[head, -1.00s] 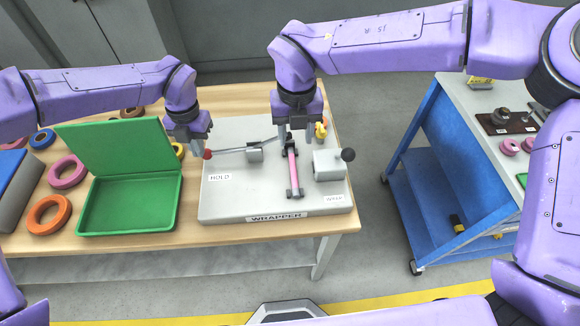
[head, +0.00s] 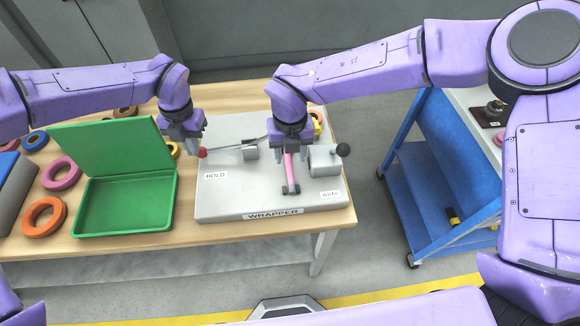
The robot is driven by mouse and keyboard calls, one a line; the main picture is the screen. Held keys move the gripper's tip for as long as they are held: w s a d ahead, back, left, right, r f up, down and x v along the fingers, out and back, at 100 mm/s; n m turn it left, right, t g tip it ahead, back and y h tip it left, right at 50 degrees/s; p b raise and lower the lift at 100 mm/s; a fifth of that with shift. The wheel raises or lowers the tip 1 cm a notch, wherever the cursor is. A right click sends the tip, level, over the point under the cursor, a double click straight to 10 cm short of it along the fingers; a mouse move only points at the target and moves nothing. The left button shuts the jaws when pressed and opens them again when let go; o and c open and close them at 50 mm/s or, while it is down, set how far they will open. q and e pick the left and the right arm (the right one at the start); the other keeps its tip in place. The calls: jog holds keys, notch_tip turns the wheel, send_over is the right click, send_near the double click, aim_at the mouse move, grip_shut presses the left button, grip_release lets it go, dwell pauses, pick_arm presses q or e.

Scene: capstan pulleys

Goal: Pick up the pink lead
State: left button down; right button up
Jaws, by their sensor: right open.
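The pink lead (head: 289,168) is a thin pink bar on the grey wrapper board (head: 232,196), running toward me to a dark end support (head: 291,190). Its far part is hidden under my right gripper. My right gripper (head: 289,150) points down over the far part of the lead, open, with its fingers to either side; I cannot tell if they touch it. My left gripper (head: 194,152) is at the red knob (head: 203,153) of the lever on the HOLD side; whether its fingers are closed on the knob is unclear.
A grey block (head: 324,160) with a black knob (head: 343,150) stands just right of the lead. An open green case (head: 125,228) lies left of the board. Coloured rings, such as an orange one (head: 44,217), lie further left. A blue cart (head: 425,180) stands to the right.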

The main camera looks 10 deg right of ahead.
aim_at(290, 167)
notch_tip(290, 167, down, 4)
jog(key=shift+s+f, duration=0.1)
grip_shut()
dwell(0.8)
